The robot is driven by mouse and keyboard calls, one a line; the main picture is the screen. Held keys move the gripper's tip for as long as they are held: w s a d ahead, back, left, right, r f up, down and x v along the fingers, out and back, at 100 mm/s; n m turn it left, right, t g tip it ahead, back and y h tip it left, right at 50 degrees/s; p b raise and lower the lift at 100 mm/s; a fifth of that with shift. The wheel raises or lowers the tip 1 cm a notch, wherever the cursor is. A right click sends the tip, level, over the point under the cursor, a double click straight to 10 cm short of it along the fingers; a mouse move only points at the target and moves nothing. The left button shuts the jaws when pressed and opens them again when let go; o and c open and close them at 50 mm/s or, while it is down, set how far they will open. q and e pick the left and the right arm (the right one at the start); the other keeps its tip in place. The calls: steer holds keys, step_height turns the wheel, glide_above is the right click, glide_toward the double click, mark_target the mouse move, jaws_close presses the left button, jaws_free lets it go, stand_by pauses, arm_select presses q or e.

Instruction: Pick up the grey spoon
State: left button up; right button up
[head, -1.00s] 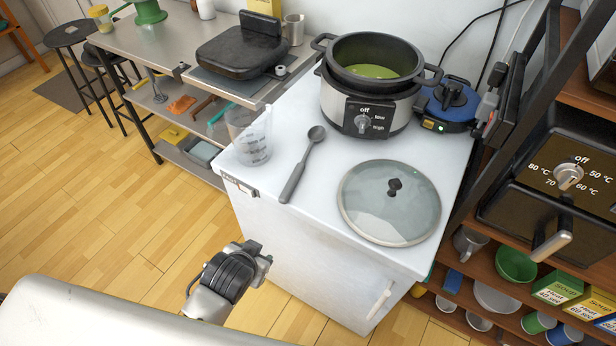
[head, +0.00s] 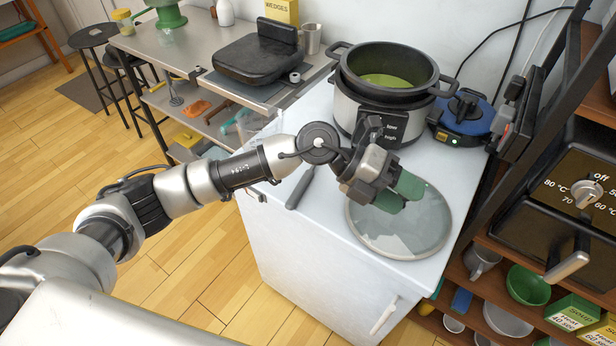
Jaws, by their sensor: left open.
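The grey spoon lies on the white top of the cabinet. Only its handle (head: 301,188) shows, below my left forearm; its bowl is hidden behind my arm. My left gripper (head: 398,193) is open, with green finger pads, and hangs over the glass lid, to the right of the spoon. Nothing shows between its fingers. My right gripper is not in view.
The glass lid (head: 415,232) lies flat under my left gripper. A slow cooker (head: 352,108) with green soup stands behind it, and a blue appliance (head: 466,118) stands to its right. A clear measuring cup (head: 252,126) is partly hidden by my arm.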

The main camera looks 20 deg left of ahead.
arm_select(q)
steer(key=w+a+f+y, duration=0.4)
steer(key=w+a+y, duration=0.1)
steer(key=a+y, duration=0.35)
steer(key=t+y, duration=0.2)
steer(key=y, duration=0.3)
glide_above(303, 183)
step_height(303, 183, down, 2)
steer(key=shift+w+f+p, duration=0.1)
steer(key=shift+f+p, duration=0.15)
steer(key=shift+p, duration=0.05)
step_height(303, 183, down, 6)
steer(key=shift+r+p, duration=0.2)
steer(key=shift+p, duration=0.6)
steer(key=shift+f, duration=0.4)
steer(key=shift+c, duration=0.3)
jaws_close()
